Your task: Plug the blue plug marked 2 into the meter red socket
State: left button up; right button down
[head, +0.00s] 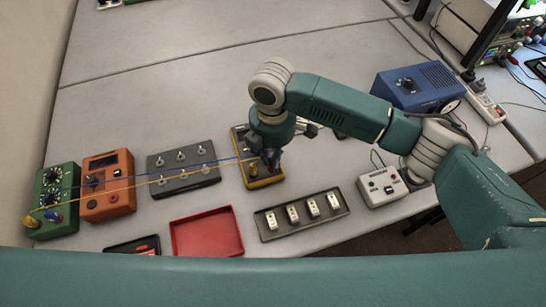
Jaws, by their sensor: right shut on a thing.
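A blue wire runs from the gripper left to the green box (49,180). The red socket and the plug's mark cannot be made out. My left gripper is not in view.
An orange box (118,199) and a grey switch panel (183,174) lie under the wires. A red tray (207,234), a strip with several white switches (302,214), a white box (381,187) and a blue box (418,86) stand around.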

dwell(0.4)
jog(key=shift+p, duration=0.45)
jog(key=shift+f, duration=0.65)
jog(key=c, duration=1.6)
grip_release()
notch_tip(320, 180, up, 12)
jog(key=shift+r, duration=0.1)
